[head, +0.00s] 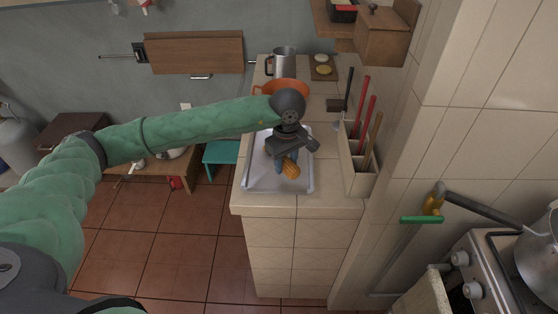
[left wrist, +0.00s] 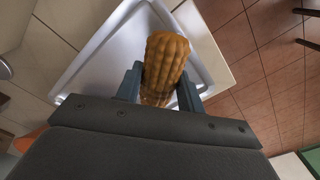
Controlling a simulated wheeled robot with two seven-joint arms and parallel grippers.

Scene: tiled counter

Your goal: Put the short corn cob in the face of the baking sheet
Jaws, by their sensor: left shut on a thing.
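The short corn cob (head: 290,168) is golden yellow and is held in my left gripper (head: 284,164). In the left wrist view the cob (left wrist: 166,60) sits between the two fingers of the left gripper (left wrist: 160,88), its far end sticking out past them. The baking sheet (head: 252,178) is a pale metal tray with a raised rim, lying on the tiled counter. The cob is over the sheet; I cannot tell whether it touches it. The sheet also shows behind the cob in the left wrist view (left wrist: 103,62). My right gripper is not in view.
A utensil holder (head: 357,178) with several long handles stands right of the sheet, by the wall. An orange bowl (head: 286,88) and a metal mug (head: 284,62) stand behind. The counter's front edge (head: 300,205) is close to the sheet. A stove is at the lower right.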

